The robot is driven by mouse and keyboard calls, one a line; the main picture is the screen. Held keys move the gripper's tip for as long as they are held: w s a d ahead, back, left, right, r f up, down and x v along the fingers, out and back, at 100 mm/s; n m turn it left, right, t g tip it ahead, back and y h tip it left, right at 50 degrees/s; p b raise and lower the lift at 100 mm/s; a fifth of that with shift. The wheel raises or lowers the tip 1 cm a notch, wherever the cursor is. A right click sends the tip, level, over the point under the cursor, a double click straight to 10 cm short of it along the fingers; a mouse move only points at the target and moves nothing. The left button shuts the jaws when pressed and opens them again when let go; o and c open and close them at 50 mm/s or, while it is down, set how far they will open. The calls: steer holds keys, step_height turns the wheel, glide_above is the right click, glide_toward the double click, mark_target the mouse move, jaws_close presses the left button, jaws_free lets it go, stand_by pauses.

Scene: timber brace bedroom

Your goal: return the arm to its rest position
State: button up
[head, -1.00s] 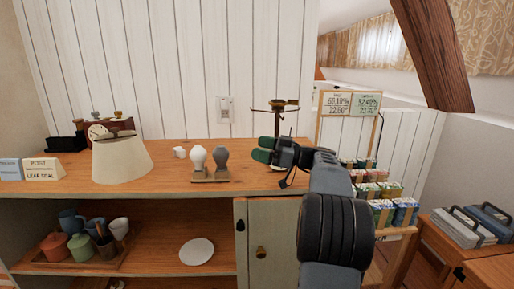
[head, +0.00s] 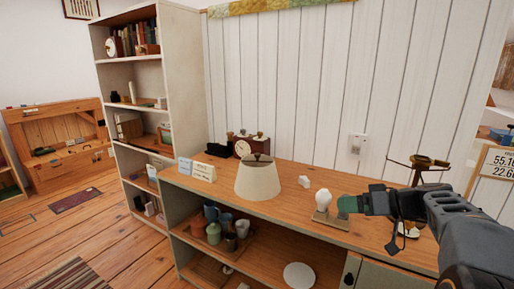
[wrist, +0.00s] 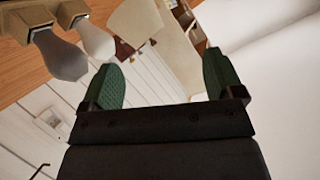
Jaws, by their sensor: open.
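My arm reaches in from the lower right of the head view, and my gripper (head: 347,204) is over the sideboard top. In the wrist view my gripper (wrist: 160,82) has its two green fingers wide apart, with nothing between them. A white bulb (head: 323,203) stands upright on a small holder, just left of the fingertips in the head view. A second, grey bulb (wrist: 62,57) shows beside it in the wrist view; in the head view my gripper hides it. I cannot tell how far the fingers are from the bulbs.
A tall bookshelf (head: 180,70) stands left. Open floor (head: 95,235) lies at the lower left.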

steer(key=s+a+r+m+g+h+p, duration=0.2)
steer(key=s+a+r+h+p, duration=0.1)
steer(key=s+p, duration=0.5)
steer(key=s+a+r+m+g+h+p, duration=0.2)
steer(key=s+a+r+h+p, duration=0.2)
steer(key=s+h+p, duration=0.4)
steer(key=s+a+p, duration=0.1)
steer(key=p, duration=0.1)
steer(key=shift+s+a+m+p, duration=0.25)
steer(key=shift+s+m+p, duration=0.05)
steer(key=shift+p, duration=0.1)
